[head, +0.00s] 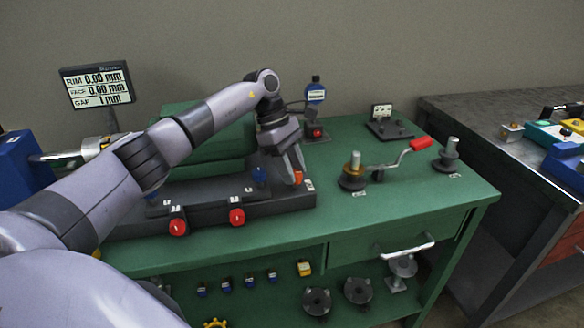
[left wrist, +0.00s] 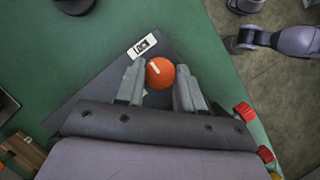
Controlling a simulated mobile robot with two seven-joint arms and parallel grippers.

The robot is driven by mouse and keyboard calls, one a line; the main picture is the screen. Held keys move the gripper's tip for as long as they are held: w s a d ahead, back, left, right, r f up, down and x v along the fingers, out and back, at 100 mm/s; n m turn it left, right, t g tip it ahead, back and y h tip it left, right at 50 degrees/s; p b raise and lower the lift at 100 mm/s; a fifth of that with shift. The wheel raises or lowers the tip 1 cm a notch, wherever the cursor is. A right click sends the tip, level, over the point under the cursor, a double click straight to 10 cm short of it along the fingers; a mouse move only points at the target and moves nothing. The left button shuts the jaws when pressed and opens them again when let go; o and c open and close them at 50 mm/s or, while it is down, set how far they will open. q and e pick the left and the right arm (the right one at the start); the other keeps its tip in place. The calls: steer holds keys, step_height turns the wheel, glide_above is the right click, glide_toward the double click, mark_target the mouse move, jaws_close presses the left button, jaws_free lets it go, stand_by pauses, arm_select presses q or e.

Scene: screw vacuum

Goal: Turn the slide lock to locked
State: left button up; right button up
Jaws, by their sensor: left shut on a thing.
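The slide lock is an orange round knob (left wrist: 159,72) with a short white line on top, at the right end of a dark base block (head: 215,207). A white label with a padlock-like mark (left wrist: 143,46) lies beside the knob. My left gripper (head: 297,174) reaches down over that end of the block. In the left wrist view, its two grey fingers (left wrist: 160,84) stand on either side of the knob and are shut on it. The knob is partly hidden by the fingers in the head view. My right gripper does not show.
Red knobs (head: 237,217) line the front of the block, and a blue knob (head: 260,175) stands close to my gripper. A red-handled crank (head: 392,160) and posts stand to the right on the green bench (head: 425,187). A dial gauge (head: 315,93) stands behind.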

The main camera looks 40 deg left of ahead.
arm_select(q)
steer(key=o, duration=1)
steer(key=shift+o, duration=0.2)
steer(key=v, duration=0.7)
steer(key=shift+r, duration=0.1)
